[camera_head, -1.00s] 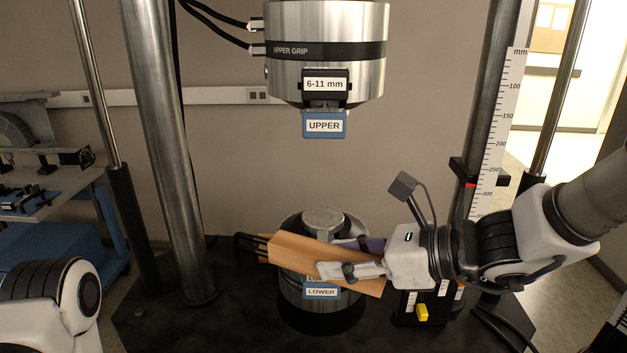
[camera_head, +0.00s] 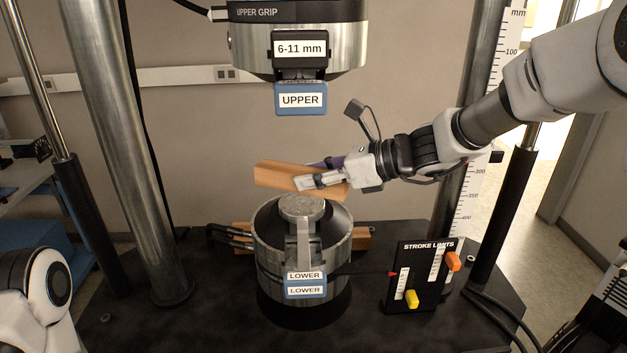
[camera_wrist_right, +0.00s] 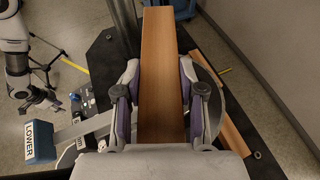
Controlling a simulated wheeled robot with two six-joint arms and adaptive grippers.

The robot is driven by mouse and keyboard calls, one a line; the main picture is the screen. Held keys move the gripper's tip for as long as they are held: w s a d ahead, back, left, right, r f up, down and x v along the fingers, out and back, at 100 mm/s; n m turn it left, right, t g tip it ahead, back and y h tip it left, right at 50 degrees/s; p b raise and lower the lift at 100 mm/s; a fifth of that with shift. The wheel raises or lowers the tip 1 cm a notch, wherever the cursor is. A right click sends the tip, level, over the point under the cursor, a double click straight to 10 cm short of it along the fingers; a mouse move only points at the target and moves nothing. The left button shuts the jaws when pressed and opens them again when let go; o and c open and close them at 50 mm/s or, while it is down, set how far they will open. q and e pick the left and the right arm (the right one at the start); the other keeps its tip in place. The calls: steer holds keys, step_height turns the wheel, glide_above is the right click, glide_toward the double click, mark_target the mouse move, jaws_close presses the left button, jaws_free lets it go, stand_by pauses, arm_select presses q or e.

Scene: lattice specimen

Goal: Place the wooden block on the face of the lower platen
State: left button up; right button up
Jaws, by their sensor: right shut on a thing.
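My right gripper (camera_head: 318,180) is shut on the wooden block (camera_head: 278,176), a long light-brown bar. It holds the block tilted in the air, its left end higher in the head view. In the right wrist view the block (camera_wrist_right: 161,60) lies between the two fingers (camera_wrist_right: 161,98). The lower platen (camera_head: 302,206) is a round grey metal face on top of the lower grip (camera_head: 272,255). The block shows just above the platen's far edge, apart from it; its exact height is unclear. My left arm shows at the lower left, its gripper out of view.
The upper grip (camera_head: 300,50) hangs above, with clear room below it. Another wooden piece (camera_head: 361,238) lies on the dark base behind the lower grip. A stroke limits panel (camera_head: 425,275) stands at the right. Steel columns (camera_head: 130,150) flank the space.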

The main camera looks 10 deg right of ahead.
mark_target(313, 190)
steer(key=shift+w+d+r, duration=0.1)
steer(key=shift+w+d, duration=0.05)
steer(key=shift+w, duration=0.3)
step_height(313, 190, down, 3)
steer(key=shift+f+p, duration=0.15)
steer(key=shift+p, duration=0.45)
steer(key=shift+w+f, duration=0.25)
steer(key=shift+f, duration=0.15)
steer(key=shift+s+f+b, duration=0.15)
steer(key=shift+s+b, duration=0.15)
steer(key=shift+b, duration=0.05)
steer(key=o, duration=1.2)
steer(key=shift+w, duration=0.15)
